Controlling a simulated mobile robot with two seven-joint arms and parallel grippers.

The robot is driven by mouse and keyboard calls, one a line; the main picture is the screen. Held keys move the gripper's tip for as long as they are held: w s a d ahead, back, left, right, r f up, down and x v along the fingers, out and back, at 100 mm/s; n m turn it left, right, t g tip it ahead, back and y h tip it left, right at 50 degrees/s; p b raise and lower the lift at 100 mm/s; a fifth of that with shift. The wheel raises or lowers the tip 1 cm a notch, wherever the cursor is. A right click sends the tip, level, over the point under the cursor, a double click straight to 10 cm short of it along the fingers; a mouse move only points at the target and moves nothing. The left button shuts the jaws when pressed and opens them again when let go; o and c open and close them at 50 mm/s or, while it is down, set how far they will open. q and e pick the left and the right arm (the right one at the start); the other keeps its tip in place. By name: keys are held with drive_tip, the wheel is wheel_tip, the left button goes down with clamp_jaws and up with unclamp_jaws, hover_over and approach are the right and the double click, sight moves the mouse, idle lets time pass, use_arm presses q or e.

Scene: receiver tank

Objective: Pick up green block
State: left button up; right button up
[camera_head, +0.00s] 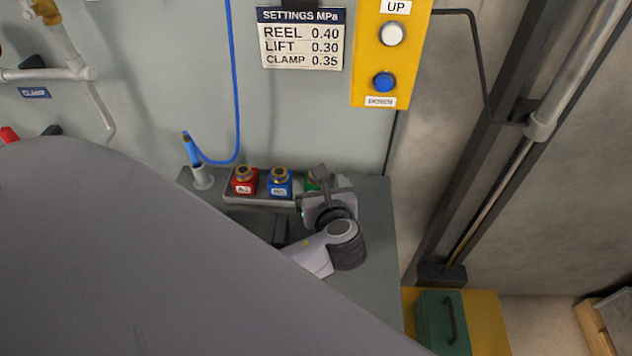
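The green block (311,184) stands at the right end of a row on a grey tray (232,199). It has a brass-coloured fitting on top and is partly hidden by my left gripper. My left gripper (323,182) reaches over the block from the front right, its fingers overlapping it in the picture. I cannot tell whether the fingers touch the block, or whether they are open or shut. My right gripper is not in view.
A blue block (280,185) and a red block (244,181) stand left of the green one. A blue hose tool (193,155) sits in a holder at far left. My large grey arm link hides much of the bench (378,215). A wall stands close behind.

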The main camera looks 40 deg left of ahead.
use_arm(q)
drive_tip(key=shift+x, duration=1.5)
drive_tip(key=shift+r, duration=0.15)
drive_tip(key=c, duration=1.5)
drive_tip(key=shift+o, duration=0.2)
